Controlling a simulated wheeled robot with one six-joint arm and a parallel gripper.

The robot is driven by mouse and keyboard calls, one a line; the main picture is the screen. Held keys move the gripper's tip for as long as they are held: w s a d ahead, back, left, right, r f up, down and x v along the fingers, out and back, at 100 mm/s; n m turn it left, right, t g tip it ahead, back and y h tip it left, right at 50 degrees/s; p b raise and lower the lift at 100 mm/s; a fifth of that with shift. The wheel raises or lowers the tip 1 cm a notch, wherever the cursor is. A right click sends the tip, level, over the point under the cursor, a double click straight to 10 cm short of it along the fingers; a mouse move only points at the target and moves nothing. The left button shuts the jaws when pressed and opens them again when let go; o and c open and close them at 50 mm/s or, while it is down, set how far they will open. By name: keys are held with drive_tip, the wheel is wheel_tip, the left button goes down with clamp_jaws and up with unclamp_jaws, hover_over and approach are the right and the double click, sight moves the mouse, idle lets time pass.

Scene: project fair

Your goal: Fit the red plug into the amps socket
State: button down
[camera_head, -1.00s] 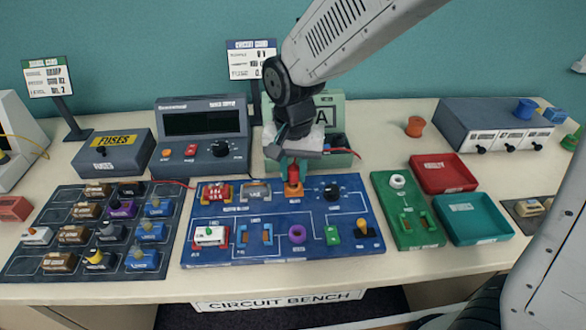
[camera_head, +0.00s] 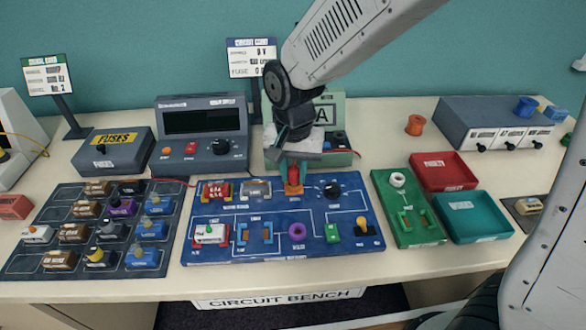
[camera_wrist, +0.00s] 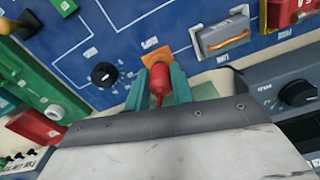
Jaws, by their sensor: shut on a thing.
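My gripper (camera_wrist: 158,85) is shut on the red plug (camera_wrist: 160,76), with a teal finger on either side of it. In the head view, my gripper (camera_head: 293,164) points down over the back row of the blue circuit board (camera_head: 275,222). The red plug (camera_head: 293,176) stands about upright right above an orange socket piece (camera_head: 292,188), which also shows in the wrist view (camera_wrist: 156,55). The plug's lower end meets this piece in the picture; I cannot tell whether it is seated. The label there is unreadable.
A black knob (camera_head: 332,190) is right of the plug; a grey-and-orange part (camera_head: 256,189) is to its left. Behind my gripper stands a pale green meter (camera_head: 340,115) marked A. A green board (camera_head: 407,215) and red (camera_head: 443,160) and teal (camera_head: 505,225) trays lie to the right.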

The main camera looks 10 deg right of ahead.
drive_tip(key=shift+f, duration=0.45)
drive_tip(key=c, duration=0.6)
unclamp_jaws()
drive_tip(key=shift+c, duration=0.2)
drive_tip(key=shift+r, duration=4)
